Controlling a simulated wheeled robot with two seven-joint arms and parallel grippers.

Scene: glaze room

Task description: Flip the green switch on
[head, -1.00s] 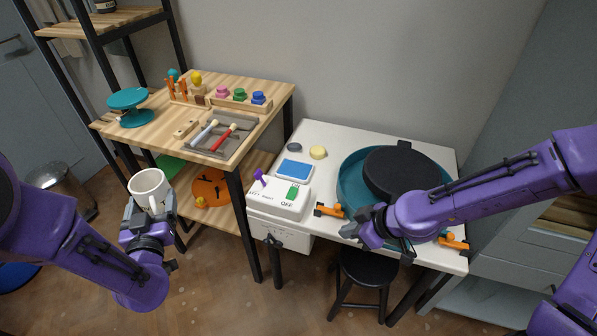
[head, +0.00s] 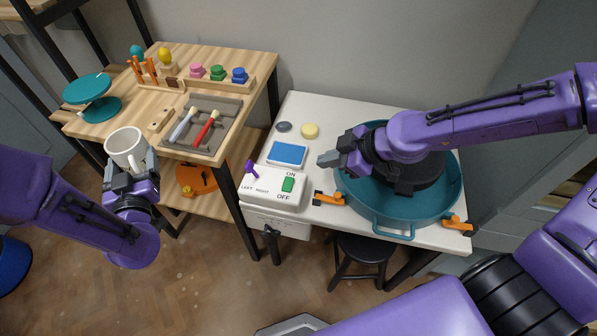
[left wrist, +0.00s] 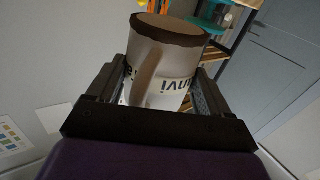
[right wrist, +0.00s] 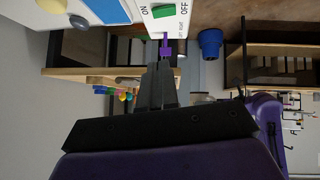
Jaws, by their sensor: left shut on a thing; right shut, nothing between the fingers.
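The green switch (head: 288,184) sits on a white control box (head: 272,198), with ON printed above it and OFF below. The switch also shows at the top of the right wrist view (right wrist: 163,11). A purple lever (head: 251,168) stands on the same box, left of the switch. My right gripper (head: 322,161) is shut and empty, above the white table, right of and a little beyond the switch, not touching it. My left gripper (head: 128,167) is shut on a white mug (head: 125,148), held upright by the wooden table; the mug fills the left wrist view (left wrist: 165,65).
A teal basin (head: 395,215) with a black wheel (head: 415,175) stands right of the box, under my right arm. Orange clamps (head: 328,199) sit at its rim. A blue pad (head: 287,153), yellow sponge (head: 310,131) and grey disc (head: 284,127) lie behind the box.

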